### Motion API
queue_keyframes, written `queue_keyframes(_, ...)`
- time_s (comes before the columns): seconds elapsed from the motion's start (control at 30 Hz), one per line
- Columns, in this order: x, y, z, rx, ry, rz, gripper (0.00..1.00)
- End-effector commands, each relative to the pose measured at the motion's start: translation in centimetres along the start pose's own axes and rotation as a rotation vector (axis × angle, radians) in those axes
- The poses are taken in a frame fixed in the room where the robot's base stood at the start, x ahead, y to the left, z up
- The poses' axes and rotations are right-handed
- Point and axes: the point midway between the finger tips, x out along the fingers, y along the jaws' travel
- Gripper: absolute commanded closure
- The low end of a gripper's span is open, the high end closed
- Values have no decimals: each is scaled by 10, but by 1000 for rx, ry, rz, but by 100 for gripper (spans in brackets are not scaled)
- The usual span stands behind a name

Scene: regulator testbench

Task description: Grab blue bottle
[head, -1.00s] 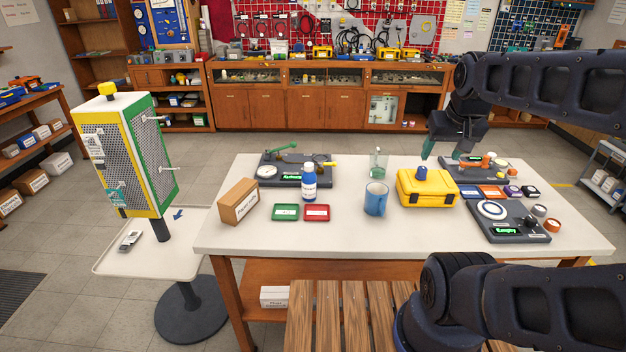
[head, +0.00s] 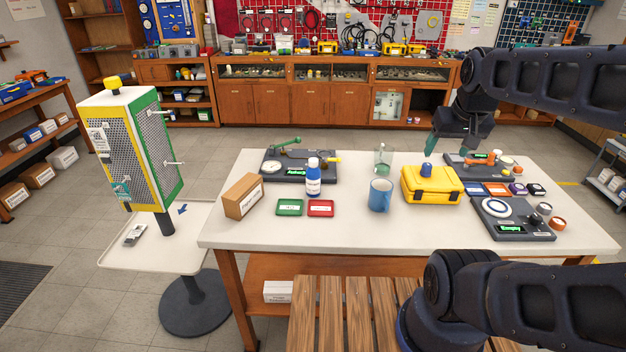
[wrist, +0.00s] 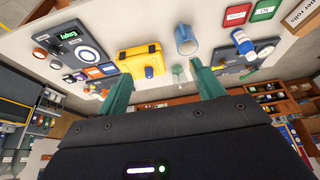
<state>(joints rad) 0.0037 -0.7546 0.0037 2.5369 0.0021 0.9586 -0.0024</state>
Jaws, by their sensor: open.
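The blue bottle (head: 313,182) has a white cap and a pale label and stands upright on the white table, left of the middle. It also shows upside down in the wrist view (wrist: 243,45), at upper right. My gripper (head: 448,148) has green fingers and hangs over the back right of the table, above and behind the yellow case, well to the right of the bottle. In the wrist view my gripper (wrist: 163,88) is open, with nothing between its fingers. The bottle lies outside the fingers.
A dark device (head: 325,172) is behind the bottle. Green (head: 289,207) and red (head: 320,208) trays lie in front; a cardboard box (head: 243,196) is left.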

Motion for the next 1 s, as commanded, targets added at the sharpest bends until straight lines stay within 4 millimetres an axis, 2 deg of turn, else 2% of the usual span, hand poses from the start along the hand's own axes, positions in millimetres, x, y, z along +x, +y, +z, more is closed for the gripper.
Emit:
queue_keyframes(0.3, 0, 0, -1, 2, -1, 0, 27)
queue_keyframes(0.43, 2, -4, -10, 24, -13, -4, 27)
queue_keyframes(0.67, 15, -25, -54, 144, -68, -6, 27)
queue_keyframes(1.0, 50, -76, -119, 347, -147, 22, 27)
